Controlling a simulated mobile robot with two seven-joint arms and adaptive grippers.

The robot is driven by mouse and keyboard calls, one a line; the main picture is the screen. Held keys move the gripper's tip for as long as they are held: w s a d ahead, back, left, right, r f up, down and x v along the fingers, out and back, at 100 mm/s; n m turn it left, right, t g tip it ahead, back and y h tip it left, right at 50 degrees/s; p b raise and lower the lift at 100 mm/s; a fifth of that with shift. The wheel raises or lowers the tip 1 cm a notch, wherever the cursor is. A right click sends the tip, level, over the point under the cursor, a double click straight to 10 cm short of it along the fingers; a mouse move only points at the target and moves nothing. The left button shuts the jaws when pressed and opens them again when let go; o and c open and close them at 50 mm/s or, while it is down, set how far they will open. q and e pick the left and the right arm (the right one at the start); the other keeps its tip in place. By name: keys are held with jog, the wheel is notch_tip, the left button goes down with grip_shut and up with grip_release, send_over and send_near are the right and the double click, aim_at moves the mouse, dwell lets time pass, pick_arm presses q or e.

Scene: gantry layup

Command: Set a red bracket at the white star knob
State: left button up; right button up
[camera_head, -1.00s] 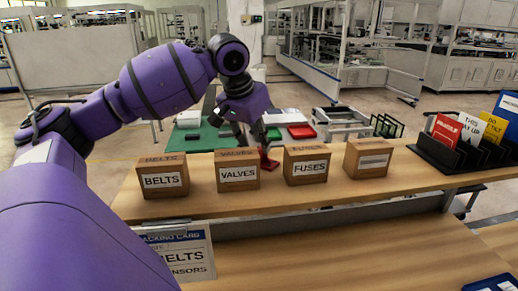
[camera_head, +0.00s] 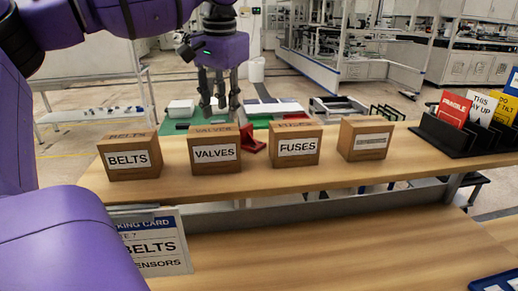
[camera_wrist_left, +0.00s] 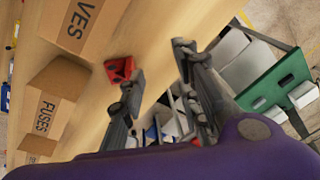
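A red bracket (camera_head: 253,141) lies on the wooden shelf, partly hidden behind the VALVES box. It also shows in the left wrist view (camera_wrist_left: 119,70), close beside one finger. My left gripper (camera_head: 218,106) points down with its fingers spread, behind the row of boxes and up and left of the bracket in the head view. In the left wrist view (camera_wrist_left: 157,66) its fingers are apart with nothing between them. I cannot make out a white star knob in either view. My right gripper is not in view.
BELTS (camera_head: 131,158), VALVES (camera_head: 214,151) and FUSES (camera_head: 296,147) boxes and another carton (camera_head: 365,140) line the shelf (camera_head: 350,175). A black rack (camera_head: 455,140) with signs stands right. A green-topped table (camera_wrist_left: 262,92) lies beyond. The lower tabletop (camera_head: 330,245) is mostly clear.

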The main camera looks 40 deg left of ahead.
aim_at(246, 126)
pick_arm(q)
jog(key=shift+m+h, duration=0.4)
jog(key=shift+h, duration=0.2)
jog(key=d+r, duration=0.1)
jog(key=w+d+r, duration=0.2)
jog(key=shift+d, duration=0.4)
jog(key=f, duration=0.4)
jog(key=w+f, duration=0.1)
jog(key=f, duration=0.1)
jog(key=shift+f, duration=0.1)
jog(key=shift+w+a+f, duration=0.1)
jog(key=shift+f, duration=0.45)
jog(key=shift+c, duration=0.6)
grip_shut()
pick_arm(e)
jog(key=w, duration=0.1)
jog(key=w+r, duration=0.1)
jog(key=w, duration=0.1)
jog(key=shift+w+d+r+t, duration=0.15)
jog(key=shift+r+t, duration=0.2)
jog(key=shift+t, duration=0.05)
